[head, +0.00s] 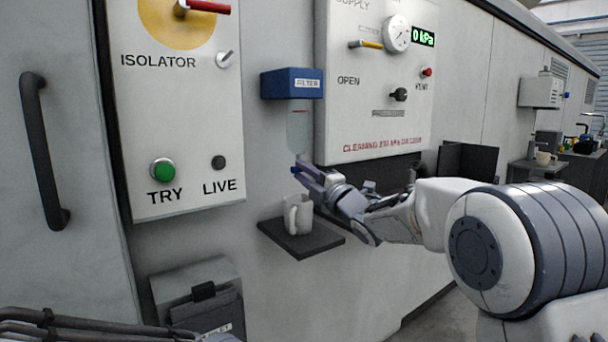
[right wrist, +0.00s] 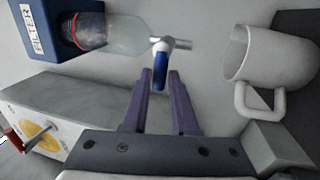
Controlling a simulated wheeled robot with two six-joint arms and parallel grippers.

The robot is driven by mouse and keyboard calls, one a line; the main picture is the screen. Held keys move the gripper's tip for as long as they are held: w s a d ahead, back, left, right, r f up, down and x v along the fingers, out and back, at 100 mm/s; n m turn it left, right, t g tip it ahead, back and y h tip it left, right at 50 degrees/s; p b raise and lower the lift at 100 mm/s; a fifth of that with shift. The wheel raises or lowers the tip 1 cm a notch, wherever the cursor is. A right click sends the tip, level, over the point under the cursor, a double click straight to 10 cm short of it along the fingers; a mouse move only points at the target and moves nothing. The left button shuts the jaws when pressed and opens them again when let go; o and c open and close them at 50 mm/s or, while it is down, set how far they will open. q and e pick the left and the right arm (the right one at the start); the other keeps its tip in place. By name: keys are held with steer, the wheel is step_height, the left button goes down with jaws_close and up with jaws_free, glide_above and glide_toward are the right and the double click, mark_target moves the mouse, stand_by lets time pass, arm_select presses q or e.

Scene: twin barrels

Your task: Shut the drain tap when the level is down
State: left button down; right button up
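The blue filter head (head: 292,83) is on the wall, with its clear bowl (head: 298,130) hanging below. The bowl also shows in the right wrist view (right wrist: 125,35), with a dark reddish part near the head; I cannot tell the liquid level. The drain tap's blue lever (right wrist: 160,72) stands crosswise to its metal outlet (right wrist: 182,44). My right gripper (head: 297,171) is at the tap below the bowl. In the right wrist view its fingers (right wrist: 161,76) are apart, with the lever's end between the tips and gaps on both sides. My left gripper is out of view.
A white mug (head: 298,214) stands on a dark shelf (head: 302,243) under the tap. The isolator panel (head: 185,100) is left of the filter. The supply panel (head: 375,80), with a gauge reading 0 kPa, is on the right.

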steer(key=shift+o, duration=1.2)
steer(key=v, duration=1)
steer(key=shift+s+d+b, duration=0.2)
steer(key=shift+b, duration=0.2)
steer(key=s+a+f+m+g+h, duration=0.2)
steer(key=s+f+m+g+h, duration=0.2)
steer(key=s+f+m, duration=0.4)
steer(key=s+a+f+m+g+h, duration=0.1)
steer(key=s+f+m+g+h, duration=0.3)
steer(key=f, duration=0.7)
steer(key=s+d+f+m+g+h, duration=0.1)
steer(key=s+d+f+m+g, duration=0.2)
steer(key=s, duration=1)
steer(key=s+f+m+g+h, duration=0.25)
steer(key=s+f+g, duration=0.35)
steer(key=s, duration=0.8)
step_height(320, 180, up, 28)
steer(key=w+p, duration=0.1)
steer(key=p, duration=2.6)
steer(key=shift+f+y, duration=0.2)
steer(key=shift+y, duration=0.25)
